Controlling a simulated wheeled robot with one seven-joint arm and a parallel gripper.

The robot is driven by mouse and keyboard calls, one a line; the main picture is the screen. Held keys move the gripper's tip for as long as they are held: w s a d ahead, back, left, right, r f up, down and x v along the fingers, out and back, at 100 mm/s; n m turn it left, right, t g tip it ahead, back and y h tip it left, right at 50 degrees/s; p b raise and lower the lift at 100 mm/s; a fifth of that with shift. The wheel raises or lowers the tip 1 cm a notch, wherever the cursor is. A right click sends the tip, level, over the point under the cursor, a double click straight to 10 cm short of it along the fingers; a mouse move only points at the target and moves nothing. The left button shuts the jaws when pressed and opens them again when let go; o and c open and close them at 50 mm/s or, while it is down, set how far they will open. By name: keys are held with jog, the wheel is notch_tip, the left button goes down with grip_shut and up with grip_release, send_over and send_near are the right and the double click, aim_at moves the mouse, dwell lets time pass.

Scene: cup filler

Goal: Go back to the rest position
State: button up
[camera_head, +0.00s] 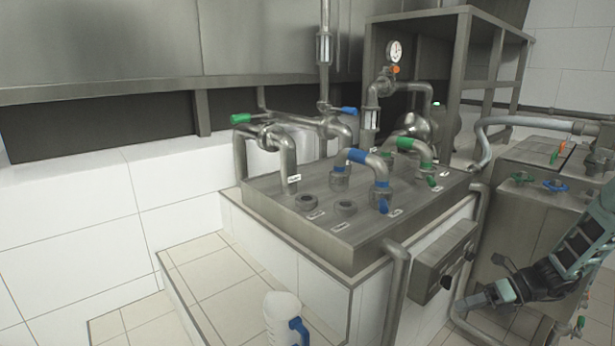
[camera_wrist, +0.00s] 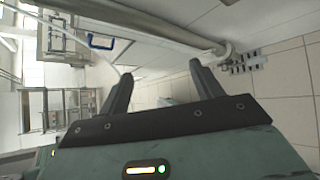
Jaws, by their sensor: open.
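My gripper (camera_head: 484,300) is at the lower right in the head view, in front of the metal cabinet and beside the control box with knobs. In the wrist view my gripper (camera_wrist: 158,88) shows its two dark fingers spread apart with nothing between them. A tiled floor lies beyond the fingers. A white container with a blue handle (camera_head: 281,318) stands at the bottom of the head view, to the left of my gripper and apart from it.
The metal counter (camera_head: 262,205) carries pipes with blue and green valves. A vertical pipe (camera_head: 397,290) and the control box (camera_head: 447,265) stick out from its front. A metal cabinet (camera_head: 520,225) with a blue valve wheel stands on the right. Bare tiled ledge (camera_head: 215,275) lies left.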

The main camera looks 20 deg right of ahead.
jog(key=s+a+r+n+g+h, duration=0.15)
jog(key=a+r+n+h, duration=0.25)
jog(key=a+r+n, duration=0.5)
jog(key=s+a+r+n+g+h, duration=0.1)
jog(key=s+a+r+n+h, duration=0.15)
jog(key=a+n, duration=0.75)
jog(key=s+a+r+n+g+h, duration=0.15)
jog(key=a+r+n+h, duration=0.4)
jog(key=n, duration=0.95)
jog(key=s+a+r+n+g+y, duration=0.1)
jog(key=s+a+r+n, duration=0.1)
jog(key=s+a+n, duration=0.4)
jog(key=s+a+r+n+g+y, duration=0.1)
jog(key=s+a+r+n, duration=0.1)
jog(key=s+a, duration=0.75)
notch_tip(320, 180, up, 17)
jog(key=w+a+p, duration=0.1)
jog(key=p, duration=1.6)
jog(key=shift+w+r+p, duration=0.15)
jog(key=shift+w+p, duration=0.25)
